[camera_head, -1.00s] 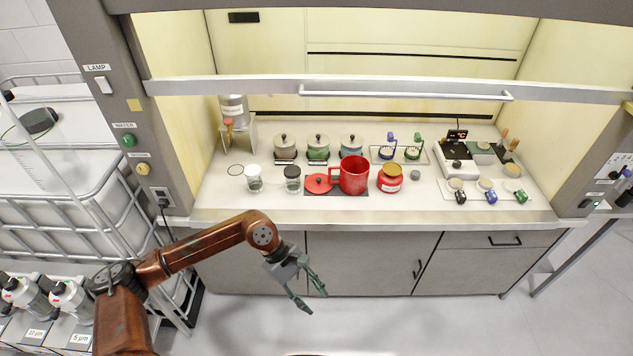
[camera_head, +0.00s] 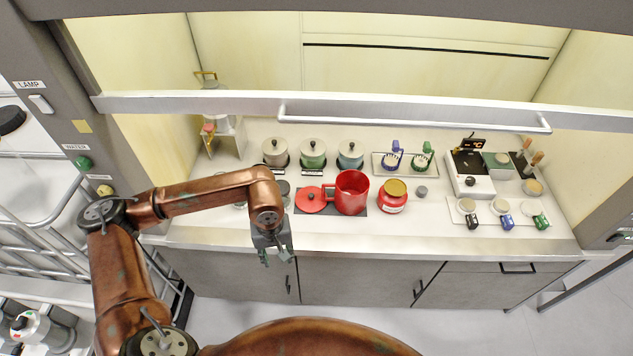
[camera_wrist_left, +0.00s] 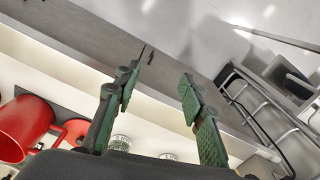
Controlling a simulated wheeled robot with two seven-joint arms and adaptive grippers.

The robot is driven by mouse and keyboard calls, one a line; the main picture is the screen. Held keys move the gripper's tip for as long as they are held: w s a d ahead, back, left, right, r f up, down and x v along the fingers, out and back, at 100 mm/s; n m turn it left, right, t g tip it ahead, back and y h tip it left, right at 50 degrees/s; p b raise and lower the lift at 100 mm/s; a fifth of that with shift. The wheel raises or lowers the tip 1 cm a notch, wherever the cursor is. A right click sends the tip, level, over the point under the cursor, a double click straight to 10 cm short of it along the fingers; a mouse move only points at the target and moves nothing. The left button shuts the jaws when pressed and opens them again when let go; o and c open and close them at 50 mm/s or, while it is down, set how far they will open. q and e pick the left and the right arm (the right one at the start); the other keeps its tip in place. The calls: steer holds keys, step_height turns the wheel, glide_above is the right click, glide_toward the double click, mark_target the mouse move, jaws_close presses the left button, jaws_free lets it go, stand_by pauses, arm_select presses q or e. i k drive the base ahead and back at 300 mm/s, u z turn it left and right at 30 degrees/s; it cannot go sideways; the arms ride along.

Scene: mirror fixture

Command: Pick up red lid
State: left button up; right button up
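The red lid (camera_head: 311,201) lies flat on a dark mat on the counter, just left of the red mug-like pot (camera_head: 352,192). It has a small knob on top. In the left wrist view the lid (camera_wrist_left: 75,131) shows partly behind a finger, beside the red pot (camera_wrist_left: 24,128). My left gripper (camera_head: 277,256) is in front of the counter edge, below and left of the lid, and apart from it. The left wrist view shows its two green fingers (camera_wrist_left: 161,78) spread with nothing between them. My right gripper is not in view.
A red jar with a gold lid (camera_head: 394,195) stands right of the pot. Three lidded pots (camera_head: 312,154) stand behind. Glass jars left of the lid are partly hidden by my left arm. The fume hood's sash bar (camera_head: 415,117) crosses above the counter.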

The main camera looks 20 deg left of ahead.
mark_target(307, 199)
steer(key=i, duration=1.1)
